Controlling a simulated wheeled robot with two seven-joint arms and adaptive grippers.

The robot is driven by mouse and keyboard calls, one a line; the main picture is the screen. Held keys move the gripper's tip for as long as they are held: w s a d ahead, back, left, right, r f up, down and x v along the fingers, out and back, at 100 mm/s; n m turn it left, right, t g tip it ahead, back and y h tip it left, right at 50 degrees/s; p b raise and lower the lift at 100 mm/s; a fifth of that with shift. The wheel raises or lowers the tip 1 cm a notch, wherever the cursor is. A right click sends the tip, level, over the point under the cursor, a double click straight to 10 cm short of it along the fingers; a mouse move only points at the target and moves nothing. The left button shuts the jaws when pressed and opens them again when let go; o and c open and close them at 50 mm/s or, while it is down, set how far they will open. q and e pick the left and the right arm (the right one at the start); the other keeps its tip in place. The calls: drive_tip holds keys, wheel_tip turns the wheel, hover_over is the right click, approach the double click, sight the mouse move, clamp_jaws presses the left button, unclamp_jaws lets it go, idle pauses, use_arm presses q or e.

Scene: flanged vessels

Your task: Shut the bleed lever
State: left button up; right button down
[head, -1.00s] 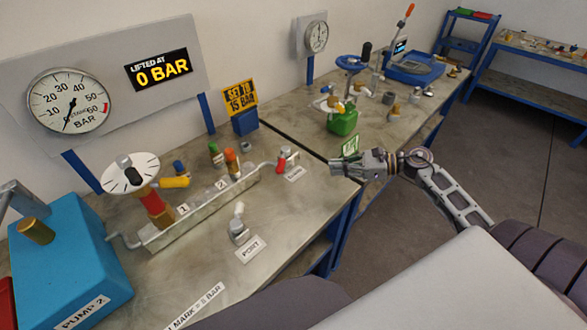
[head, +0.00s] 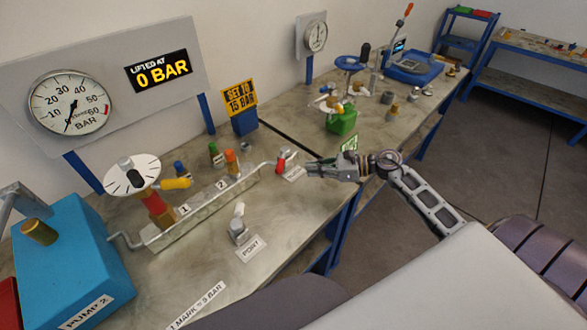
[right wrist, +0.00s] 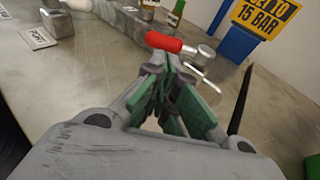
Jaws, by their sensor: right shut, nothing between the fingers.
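The bleed lever (head: 282,161) has a red handle and sits at the right end of the silver manifold (head: 205,208), beside a small white label (head: 294,173). In the right wrist view the red handle (right wrist: 164,42) lies across the picture just beyond my fingertips, next to a metal valve body (right wrist: 203,57). My right gripper (head: 312,169) is shut and empty, just right of the lever in the head view. In the right wrist view its green-padded fingers (right wrist: 171,68) point at the handle; I cannot tell whether they touch it. My left gripper is not in view.
A yellow lever (head: 176,183) and several coloured-capped fittings stand along the manifold. A PORT fitting (head: 238,232) stands in front. A yellow sign (head: 240,98) on a blue block is behind the lever. The display (head: 158,69) reads 0 BAR. A green container (head: 342,121) stands farther back.

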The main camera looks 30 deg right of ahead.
sight(282, 162)
drive_tip(key=x, duration=0.3)
drive_tip(key=shift+w+a+p, duration=0.2)
drive_tip(key=shift+w+p, duration=0.05)
drive_tip(key=shift+p, duration=0.1)
drive_tip(key=shift+p+x, duration=0.35)
drive_tip(key=shift+x, duration=1.25)
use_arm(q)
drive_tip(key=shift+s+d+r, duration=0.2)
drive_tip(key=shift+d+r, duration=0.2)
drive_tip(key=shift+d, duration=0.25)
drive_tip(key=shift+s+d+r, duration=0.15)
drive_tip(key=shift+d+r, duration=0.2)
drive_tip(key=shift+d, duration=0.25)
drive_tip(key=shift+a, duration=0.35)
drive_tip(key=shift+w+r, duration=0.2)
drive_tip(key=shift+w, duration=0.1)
use_arm(e)
drive_tip(key=shift+a+m+t+h, duration=0.25)
drive_tip(key=shift+m+t+h, duration=0.05)
